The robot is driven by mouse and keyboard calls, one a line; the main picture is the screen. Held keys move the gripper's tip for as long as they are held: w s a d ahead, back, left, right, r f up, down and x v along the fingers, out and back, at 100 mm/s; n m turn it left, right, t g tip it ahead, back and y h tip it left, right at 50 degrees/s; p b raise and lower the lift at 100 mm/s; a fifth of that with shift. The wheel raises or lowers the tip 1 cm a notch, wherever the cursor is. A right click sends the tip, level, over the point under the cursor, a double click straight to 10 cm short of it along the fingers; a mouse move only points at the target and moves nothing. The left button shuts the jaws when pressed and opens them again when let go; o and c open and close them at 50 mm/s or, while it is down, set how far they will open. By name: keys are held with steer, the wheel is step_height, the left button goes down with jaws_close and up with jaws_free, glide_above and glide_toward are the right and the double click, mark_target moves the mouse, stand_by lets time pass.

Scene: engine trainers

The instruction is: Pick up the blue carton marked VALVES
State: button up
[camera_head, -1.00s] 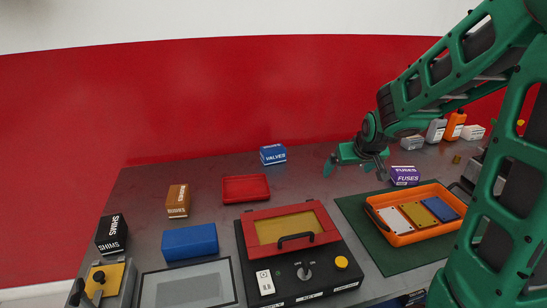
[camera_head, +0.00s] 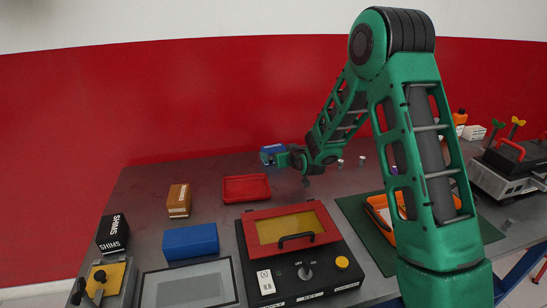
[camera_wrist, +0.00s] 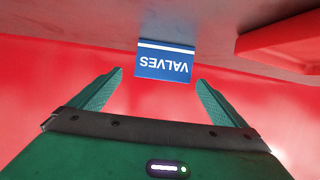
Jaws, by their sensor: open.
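The blue carton marked VALVES (camera_head: 270,149) stands at the back of the grey bench near the red wall, its right part hidden behind my gripper (camera_head: 283,158) in the head view. In the wrist view the carton (camera_wrist: 165,60) shows its white lettering upside down, with a white stripe along one edge. It lies just ahead of and between my two fingertips (camera_wrist: 159,77). The green fingers are spread on either side of it, with a gap at each side. My gripper is open and holds nothing. I cannot tell whether the fingertips overlap the carton in depth.
A red tray (camera_head: 246,188) lies just in front of the carton; its corner (camera_wrist: 285,38) shows in the wrist view. A brown box (camera_head: 179,200), a blue block (camera_head: 190,241) and a black SHIMS box (camera_head: 112,234) stand left. A red-lidded trainer (camera_head: 292,250) is in front.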

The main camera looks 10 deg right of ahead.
mark_target(274, 151)
steer(key=shift+x, duration=3.3)
steer(key=shift+s+a+f, duration=0.1)
steer(key=shift+a, duration=0.1)
steer(key=shift+c, duration=0.3)
steer(key=c, duration=1.4)
steer(key=shift+o, duration=0.2)
